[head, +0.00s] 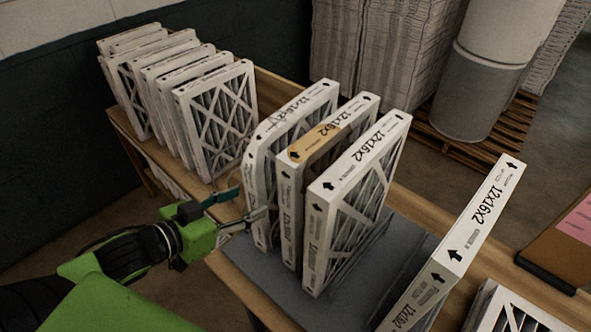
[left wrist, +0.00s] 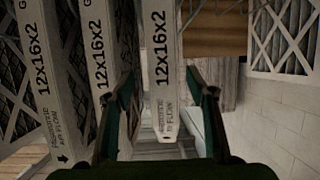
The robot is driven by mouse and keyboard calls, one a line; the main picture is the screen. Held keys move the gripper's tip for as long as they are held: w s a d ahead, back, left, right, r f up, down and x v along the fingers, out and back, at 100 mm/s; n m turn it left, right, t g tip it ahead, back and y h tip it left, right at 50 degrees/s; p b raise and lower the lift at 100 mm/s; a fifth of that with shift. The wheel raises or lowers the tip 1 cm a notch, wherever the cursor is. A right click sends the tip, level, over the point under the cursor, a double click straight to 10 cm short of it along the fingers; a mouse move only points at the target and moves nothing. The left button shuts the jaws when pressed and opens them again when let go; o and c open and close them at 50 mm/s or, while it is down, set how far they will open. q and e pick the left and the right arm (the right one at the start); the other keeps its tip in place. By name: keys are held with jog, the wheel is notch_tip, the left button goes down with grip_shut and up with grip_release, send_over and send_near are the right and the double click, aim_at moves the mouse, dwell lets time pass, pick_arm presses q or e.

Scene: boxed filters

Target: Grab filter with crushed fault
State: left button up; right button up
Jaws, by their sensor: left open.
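The filter with bowed, dented edges (head: 290,122) stands upright at the left of three filters on a dark grey mat. Its frame looks bent inward near the top. My left gripper (head: 250,203) is open at its near edge, with one finger on the left and the other overlapping the edge in the picture. In the left wrist view, a white filter edge (left wrist: 164,65) marked 12x16x2 shows between the open fingers (left wrist: 160,118), with gaps on both sides. I cannot tell whether either finger touches it. My right gripper is not in view.
Close on the right stand a filter with a brown patch (head: 316,146) and a straight-looking filter (head: 359,160). Another filter (head: 470,230) stands further right. Several filters (head: 217,110) stand in a row at the back left of the wooden table (head: 205,192).

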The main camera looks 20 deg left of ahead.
pick_arm(q)
jog(key=x, duration=0.7)
jog(key=shift+a, duration=0.1)
jog(key=p+x, duration=0.2)
jog(key=x, duration=0.2)
jog(key=shift+a+f, duration=0.15)
jog(key=shift+f, duration=0.05)
jog(key=shift+w+d+f, duration=0.2)
jog(key=shift+w+f, duration=0.15)
jog(key=shift+w, duration=0.15)
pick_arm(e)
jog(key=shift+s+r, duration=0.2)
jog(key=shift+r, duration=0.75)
pick_arm(q)
jog(key=shift+c, duration=0.4)
jog(key=c, duration=1.2)
